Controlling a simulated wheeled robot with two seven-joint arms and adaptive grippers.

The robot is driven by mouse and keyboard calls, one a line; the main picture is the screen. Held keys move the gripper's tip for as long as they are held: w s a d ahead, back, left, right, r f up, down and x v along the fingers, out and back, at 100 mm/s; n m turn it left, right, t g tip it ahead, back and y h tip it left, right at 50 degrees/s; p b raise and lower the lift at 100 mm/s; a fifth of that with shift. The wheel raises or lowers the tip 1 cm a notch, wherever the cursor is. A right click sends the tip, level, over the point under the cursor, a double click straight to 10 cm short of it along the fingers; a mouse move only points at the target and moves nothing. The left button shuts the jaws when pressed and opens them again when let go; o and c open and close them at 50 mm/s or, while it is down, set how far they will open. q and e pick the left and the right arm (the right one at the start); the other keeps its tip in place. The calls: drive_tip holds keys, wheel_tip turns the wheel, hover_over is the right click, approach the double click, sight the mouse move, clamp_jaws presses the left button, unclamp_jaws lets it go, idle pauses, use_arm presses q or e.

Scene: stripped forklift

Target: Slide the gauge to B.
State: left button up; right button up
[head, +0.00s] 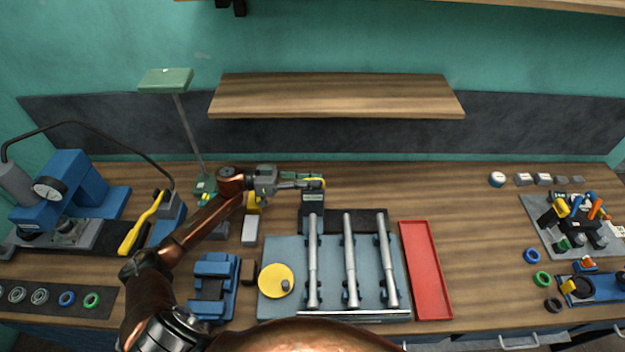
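A dark grey block with a pale label and a yellow rim at its top, which looks like the gauge (312,197), stands at the left end of a dark strip (358,214) behind the grey plate. My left gripper (312,182) reaches in from the left, with its fingertips at the top of this block. They overlap it in the view, and I cannot tell whether they grip it or only touch it. No letter B is readable. My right gripper is not in view.
The grey plate (262,248) in front carries three upright-looking silver rods and a yellow disc (276,281). A red tray (425,270) lies to its right. A blue press (70,190) and a lamp (185,110) stand left. Bare bench (480,240) lies right of the tray.

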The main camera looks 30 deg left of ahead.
use_arm(q)
clamp_jaws()
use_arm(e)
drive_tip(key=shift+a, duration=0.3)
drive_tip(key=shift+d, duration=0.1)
